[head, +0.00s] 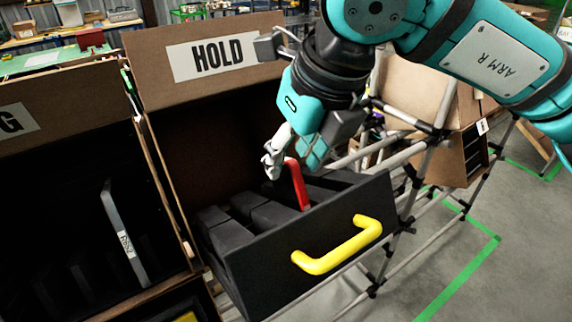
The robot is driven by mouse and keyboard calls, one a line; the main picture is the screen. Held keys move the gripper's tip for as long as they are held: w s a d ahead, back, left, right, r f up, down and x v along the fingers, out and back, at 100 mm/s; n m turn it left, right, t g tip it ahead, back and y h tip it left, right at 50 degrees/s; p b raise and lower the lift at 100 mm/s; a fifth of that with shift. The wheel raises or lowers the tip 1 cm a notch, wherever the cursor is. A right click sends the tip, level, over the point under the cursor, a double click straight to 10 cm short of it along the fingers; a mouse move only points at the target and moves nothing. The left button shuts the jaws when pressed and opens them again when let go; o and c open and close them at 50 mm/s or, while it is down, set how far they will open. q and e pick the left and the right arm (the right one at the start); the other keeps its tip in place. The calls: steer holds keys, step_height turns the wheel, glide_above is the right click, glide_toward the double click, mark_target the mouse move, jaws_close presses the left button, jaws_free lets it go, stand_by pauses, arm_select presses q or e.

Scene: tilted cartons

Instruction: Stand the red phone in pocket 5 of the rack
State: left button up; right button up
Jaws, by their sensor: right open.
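The red phone (299,184) stands on edge, slightly tilted, in a slot between the dark blocks of the black rack (270,250). The rack has a yellow handle (345,246) on its front and sits in the carton marked HOLD. No pocket numbers are readable, so I cannot tell which pocket the phone is in. My right gripper (280,160) is open at the phone's upper left end. One fingertip shows beside the phone; the other is mostly hidden, and contact cannot be told. My left gripper is not in view.
The HOLD carton's back flap (210,60) rises behind the rack. A neighbouring carton at left holds a grey tagged phone-like slab (124,235). A pipe frame (405,190) stands close at right. The floor beyond, with green tape, is open.

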mark_target(286, 175)
steer(key=shift+p+x, duration=0.5)
steer(key=shift+x, duration=2.05)
jaws_close()
steer(key=c, duration=0.7)
jaws_free()
jaws_close()
steer(key=shift+w+a+r+p, duration=0.25)
steer(key=shift+w+r+p, duration=0.1)
steer(key=shift+r, duration=0.45)
steer(key=shift+w+a+r+p, duration=0.25)
steer(key=shift+w+r+p, duration=0.15)
steer(key=shift+r, duration=0.45)
steer(key=shift+w+a+r+p, duration=0.25)
steer(key=shift+r+p, duration=0.1)
steer(key=shift+r, duration=0.45)
steer(key=shift+w+a+r+p, duration=0.25)
steer(key=shift+w+r+p, duration=0.15)
steer(key=shift+r, duration=0.35)
steer(key=shift+w+a+r+p, duration=0.25)
steer(key=shift+r+p, duration=0.2)
steer(key=shift+r, duration=0.3)
steer(key=shift+w+a+r+p, duration=0.2)
steer(key=shift+w+r+p, duration=0.2)
steer(key=shift+r, duration=0.35)
